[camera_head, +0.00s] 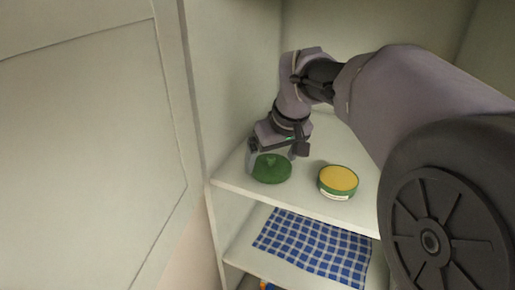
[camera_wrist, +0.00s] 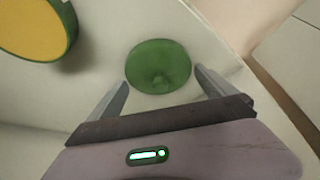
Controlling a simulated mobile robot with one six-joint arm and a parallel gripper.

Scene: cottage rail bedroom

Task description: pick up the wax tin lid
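In the wrist view the lid (camera_wrist: 158,66) is just beyond the fingertips, near the middle. My gripper (camera_head: 273,160) is above the lid, pointing down. In the wrist view my gripper (camera_wrist: 161,78) is open, with its fingers spread to either side of the lid's near part and nothing held. The open wax tin (camera_head: 338,181), green with yellow wax inside, stands to the right of the lid; it also shows in the wrist view (camera_wrist: 35,28).
The white shelf (camera_head: 301,206) sits inside a cupboard, with a side wall (camera_head: 232,85) close to the left of my gripper. A cupboard door (camera_head: 85,150) stands at the left. A blue checked cloth (camera_head: 315,246) lies on the shelf below.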

